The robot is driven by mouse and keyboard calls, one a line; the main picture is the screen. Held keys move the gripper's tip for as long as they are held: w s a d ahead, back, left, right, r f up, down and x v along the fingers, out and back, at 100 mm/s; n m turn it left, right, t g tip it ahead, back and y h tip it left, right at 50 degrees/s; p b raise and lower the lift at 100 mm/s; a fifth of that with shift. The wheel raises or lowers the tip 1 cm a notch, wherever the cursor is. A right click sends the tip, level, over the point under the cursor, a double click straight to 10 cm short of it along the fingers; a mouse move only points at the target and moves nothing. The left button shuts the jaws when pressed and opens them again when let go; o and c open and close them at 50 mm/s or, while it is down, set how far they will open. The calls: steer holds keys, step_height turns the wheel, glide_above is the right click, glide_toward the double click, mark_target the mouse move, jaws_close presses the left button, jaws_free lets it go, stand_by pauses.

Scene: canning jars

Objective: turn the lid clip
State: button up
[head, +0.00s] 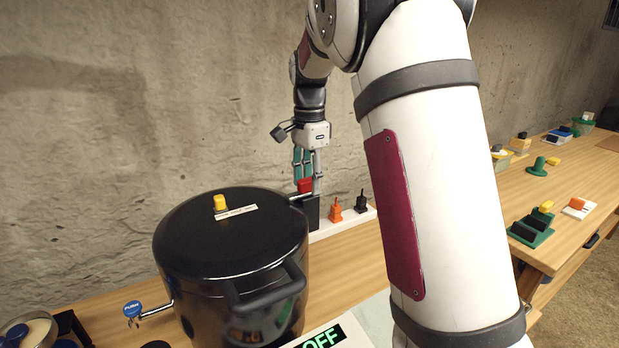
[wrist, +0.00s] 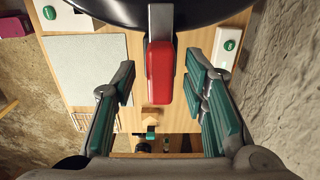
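A large black pot (head: 230,260) with a black lid (head: 240,225) stands on the wooden counter. A red-ended lever (wrist: 160,72) on a metal bar, likely the lid clip, juts from the pot's rim. Its red end also shows in the head view (head: 305,185), partly hidden by my fingers. My gripper (head: 307,178) points down beside the pot's far right rim. In the wrist view my gripper (wrist: 160,82) is open, its teal-padded fingers on either side of the red end, with gaps on both sides. I see no contact.
A yellow knob (head: 219,202) tops the lid. A blue PUSH button (head: 132,309) sticks out at the pot's left. An orange plug-like piece (head: 335,209) and a black one (head: 361,202) stand on a white strip behind. A rough wall rises close behind.

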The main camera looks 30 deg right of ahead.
jaws_close()
steer(key=shift+n, duration=0.4)
steer(key=n, duration=0.3)
steer(key=shift+s+n+p, duration=0.1)
steer(key=shift+n+p, duration=0.2)
steer(key=n, duration=0.4)
steer(key=shift+n, duration=0.3)
steer(key=n+p, duration=0.1)
steer(key=n, duration=0.3)
steer(key=shift+s+d+r, duration=0.1)
steer(key=shift+d+n+p, duration=0.1)
steer(key=shift+n+p, duration=0.3)
steer(key=shift+n, duration=2)
